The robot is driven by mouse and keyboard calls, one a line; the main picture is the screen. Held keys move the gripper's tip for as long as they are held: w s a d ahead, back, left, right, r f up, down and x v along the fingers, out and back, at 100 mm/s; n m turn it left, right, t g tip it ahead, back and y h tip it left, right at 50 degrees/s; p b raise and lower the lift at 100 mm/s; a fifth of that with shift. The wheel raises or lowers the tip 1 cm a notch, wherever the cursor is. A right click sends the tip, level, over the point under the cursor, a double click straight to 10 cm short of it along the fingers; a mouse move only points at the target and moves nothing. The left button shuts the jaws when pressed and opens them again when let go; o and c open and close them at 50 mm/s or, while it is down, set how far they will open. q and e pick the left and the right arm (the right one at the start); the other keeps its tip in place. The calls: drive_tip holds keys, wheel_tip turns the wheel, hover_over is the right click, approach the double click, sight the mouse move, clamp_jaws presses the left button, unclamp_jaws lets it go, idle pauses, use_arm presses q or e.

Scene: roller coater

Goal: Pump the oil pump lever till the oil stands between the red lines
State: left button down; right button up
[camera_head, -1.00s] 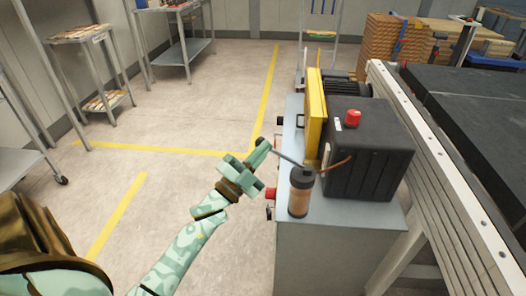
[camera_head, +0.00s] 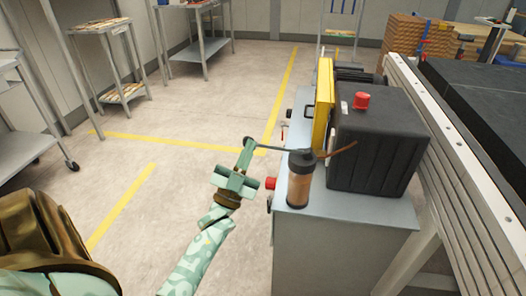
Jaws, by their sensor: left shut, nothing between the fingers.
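The oil pump (camera_head: 299,184) is a small upright cylinder with a dark cap and a brownish, see-through body. It stands at the near left corner of the grey cabinet top. Its thin dark lever (camera_head: 274,150) reaches left from the cap, nearly level, to a dark round knob (camera_head: 249,141). My left gripper (camera_head: 246,153) is shut with nothing between its fingers. Its tips are at the knob end of the lever; I cannot tell whether they touch it. The red lines and the oil level are too small to make out. My right gripper is not in view.
A black ribbed box (camera_head: 376,150) with a red cap and a yellow panel (camera_head: 323,106) stand behind the pump on the cabinet (camera_head: 345,214). A brown hose runs from pump to box. A red button (camera_head: 270,183) sticks out at the cabinet's left.

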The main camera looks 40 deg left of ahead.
use_arm(q)
drive_tip(key=shift+w+d+f+n+g+y+b, duration=0.1)
drive_tip(key=shift+f+n+g+y+b, duration=0.6)
drive_tip(key=shift+n+y, duration=1)
drive_tip(key=shift+f+n+g+y+b, duration=0.35)
drive_tip(key=shift+f+n+y, duration=0.8)
drive_tip(key=shift+n+y, duration=0.55)
drive_tip(key=shift+w+d+f+n+g+y+b, duration=0.1)
drive_tip(key=shift+f+n+g+y+b, duration=0.6)
drive_tip(key=shift+n+y, duration=0.95)
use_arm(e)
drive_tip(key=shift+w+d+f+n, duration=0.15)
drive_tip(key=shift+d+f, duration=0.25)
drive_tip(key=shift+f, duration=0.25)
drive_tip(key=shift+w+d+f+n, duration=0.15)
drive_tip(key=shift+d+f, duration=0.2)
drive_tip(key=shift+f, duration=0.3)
use_arm(q)
drive_tip(key=shift+f+n, duration=0.2)
drive_tip(key=shift+n, duration=0.05)
